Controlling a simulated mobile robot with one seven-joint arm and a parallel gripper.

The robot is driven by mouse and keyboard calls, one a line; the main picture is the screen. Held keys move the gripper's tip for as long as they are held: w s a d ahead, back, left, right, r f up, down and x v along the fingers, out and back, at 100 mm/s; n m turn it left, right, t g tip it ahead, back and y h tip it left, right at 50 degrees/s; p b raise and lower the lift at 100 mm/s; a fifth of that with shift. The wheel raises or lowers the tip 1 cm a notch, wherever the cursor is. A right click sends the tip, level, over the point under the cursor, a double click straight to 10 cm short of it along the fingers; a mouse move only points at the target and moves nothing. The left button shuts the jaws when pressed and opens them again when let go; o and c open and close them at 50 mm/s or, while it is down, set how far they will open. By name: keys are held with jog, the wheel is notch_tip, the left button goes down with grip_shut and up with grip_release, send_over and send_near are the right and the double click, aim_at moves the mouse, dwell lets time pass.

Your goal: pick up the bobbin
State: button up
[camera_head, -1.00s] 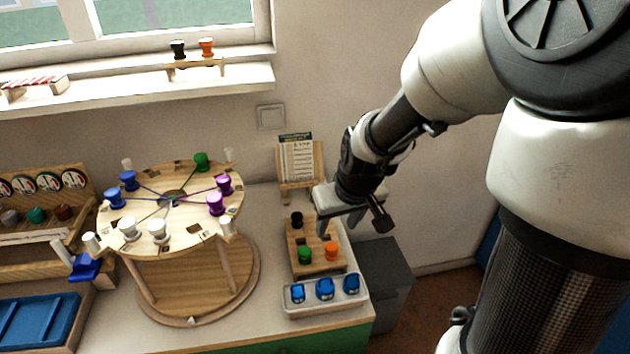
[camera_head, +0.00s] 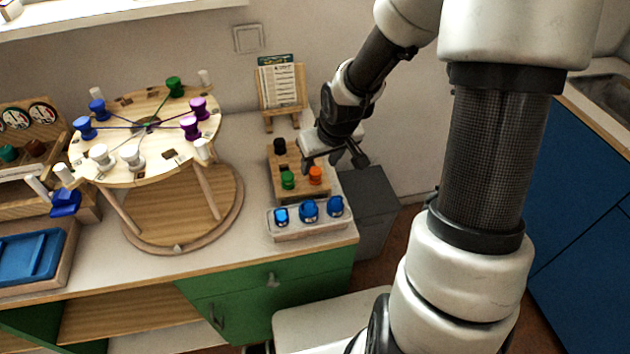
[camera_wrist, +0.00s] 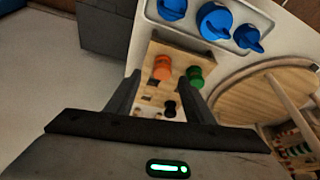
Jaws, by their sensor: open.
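Several bobbins are in view, and I cannot tell which one is meant. A wooden block (camera_head: 309,190) on the counter holds a black bobbin (camera_head: 279,146), a green bobbin (camera_head: 288,180) and an orange bobbin (camera_head: 315,175), all upright. My gripper (camera_head: 334,166) is open and empty, above the block's right side. In the wrist view the orange bobbin (camera_wrist: 162,68), green bobbin (camera_wrist: 195,76) and black bobbin (camera_wrist: 170,108) show around and between my open fingers (camera_wrist: 163,82). None looks gripped.
A tray (camera_head: 300,231) with blue-topped items stands in front of the block. A round raised board (camera_head: 150,165) with white, blue, green and purple bobbins is at left. A card stand (camera_head: 283,108) is behind. A grey box (camera_head: 370,205) stands right of the counter.

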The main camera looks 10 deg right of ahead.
aim_at(315, 171)
jog(key=b+x, duration=0.1)
jog(key=x, duration=0.4)
jog(key=shift+a+f, duration=0.15)
jog(key=shift+a, duration=0.05)
jog(key=c, duration=1.1)
notch_tip(315, 171, up, 10)
jog(key=shift+s+f+p, duration=0.1)
jog(key=shift+p, duration=0.9)
jog(key=shift+c, duration=0.2)
jog(key=s+r+m, duration=0.2)
jog(key=s+r, duration=0.1)
jog(key=r, duration=0.2)
jog(key=shift+s+a+r+h, duration=0.2)
jog(key=shift+s+r+h, duration=0.15)
jog(key=shift+r+h, duration=0.05)
